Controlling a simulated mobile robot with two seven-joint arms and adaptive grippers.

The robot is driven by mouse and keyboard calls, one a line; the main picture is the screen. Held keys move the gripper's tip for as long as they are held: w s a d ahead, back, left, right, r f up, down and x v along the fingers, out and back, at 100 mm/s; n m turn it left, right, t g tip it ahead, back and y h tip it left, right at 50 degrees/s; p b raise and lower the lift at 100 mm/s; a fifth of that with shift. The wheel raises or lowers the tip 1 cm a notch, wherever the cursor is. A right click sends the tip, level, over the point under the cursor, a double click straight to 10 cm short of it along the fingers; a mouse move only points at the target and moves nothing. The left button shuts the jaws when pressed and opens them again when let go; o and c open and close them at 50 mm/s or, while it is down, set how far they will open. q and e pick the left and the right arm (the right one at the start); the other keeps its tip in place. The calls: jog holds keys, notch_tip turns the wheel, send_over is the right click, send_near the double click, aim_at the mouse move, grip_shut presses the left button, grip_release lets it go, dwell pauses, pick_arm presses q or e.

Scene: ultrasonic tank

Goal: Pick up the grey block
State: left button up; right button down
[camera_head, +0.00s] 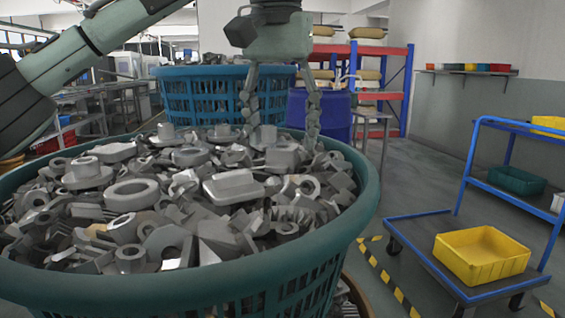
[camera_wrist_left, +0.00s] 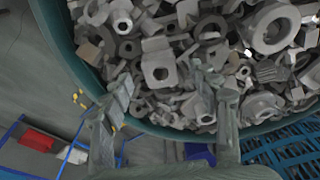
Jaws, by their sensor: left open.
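A large green-rimmed basket (camera_head: 366,197) in the head view is heaped with grey metal parts: rings, nuts, brackets and blocks. A grey block-like part (camera_head: 233,186) with a raised flat top lies near the middle of the heap. Another blocky part (camera_head: 284,155) lies below my left gripper (camera_head: 283,132). I cannot tell which one is the grey block. My left gripper is open and empty, fingers pointing down, over the far right side of the heap. In the left wrist view, the gripper (camera_wrist_left: 165,78) spreads over the basket rim (camera_wrist_left: 150,127) and parts. My right gripper is not in view.
A blue basket (camera_head: 178,100) of parts and a blue drum (camera_head: 337,113) stand behind. A blue trolley (camera_head: 425,262) with a yellow bin (camera_head: 481,256) stands at the right. The floor (camera_head: 395,180) between basket and trolley shows free room.

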aim_at(274, 147)
pick_arm(q)
jog(key=shift+w+f, duration=0.15)
jog(key=shift+f, duration=0.6)
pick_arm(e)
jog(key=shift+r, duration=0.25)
pick_arm(q)
jog(key=shift+c, duration=0.6)
jog(key=c, duration=1.2)
jog(key=shift+r, duration=0.1)
